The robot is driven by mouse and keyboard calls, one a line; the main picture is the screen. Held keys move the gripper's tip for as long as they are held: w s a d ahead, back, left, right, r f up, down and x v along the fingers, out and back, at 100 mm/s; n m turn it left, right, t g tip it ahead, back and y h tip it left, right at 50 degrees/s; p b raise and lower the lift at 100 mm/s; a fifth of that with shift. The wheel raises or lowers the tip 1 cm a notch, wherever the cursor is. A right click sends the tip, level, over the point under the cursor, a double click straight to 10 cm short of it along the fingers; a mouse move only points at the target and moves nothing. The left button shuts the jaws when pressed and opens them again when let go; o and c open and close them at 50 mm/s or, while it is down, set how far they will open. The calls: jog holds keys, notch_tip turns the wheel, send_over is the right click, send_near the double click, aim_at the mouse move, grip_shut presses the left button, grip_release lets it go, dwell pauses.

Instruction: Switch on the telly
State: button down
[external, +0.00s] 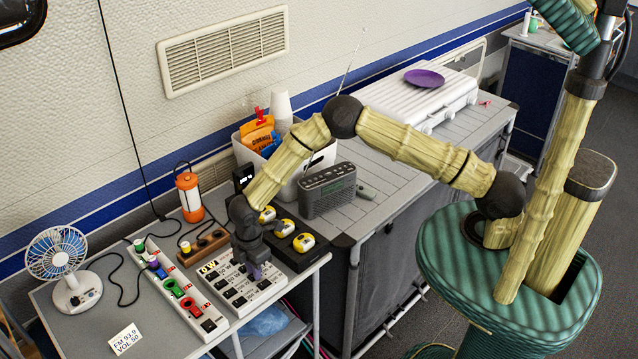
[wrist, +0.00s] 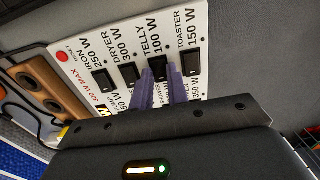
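A white switch panel (external: 262,293) with black rocker switches lies on the grey table in the external view. In the wrist view the panel (wrist: 108,45) has labels for iron, dryer, telly and toaster, with wattages. The telly switch (wrist: 160,63), labelled 100 W, is black and partly behind my fingertips. My gripper (external: 257,271) points down over the panel. Its two purple fingers (wrist: 160,90) have a narrow gap between them, with panel lettering showing through, and hold nothing. I cannot tell whether they touch the switch. The lower row of switches is mostly hidden by my gripper.
A strip of coloured plugs (external: 178,290) lies left of the panel, and a wooden block (external: 203,245) behind it. Yellow-topped devices (external: 303,243) sit to the right. A fan (external: 62,265), an orange lantern (external: 189,195) and a radio (external: 328,190) stand around. A card (external: 125,339) reads FM 93.9, VOL 50.

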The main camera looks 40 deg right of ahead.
jog(key=shift+a+f+h+b, duration=0.15)
jog(key=shift+a+h+b, duration=0.2)
jog(key=shift+h+b, duration=0.55)
jog(key=shift+h, duration=0.6)
jog(key=c, duration=1.6)
grip_release()
jog(key=shift+c, duration=0.2)
jog(key=b+v, duration=0.2)
jog(key=v, duration=1.5)
jog(key=shift+r, duration=0.35)
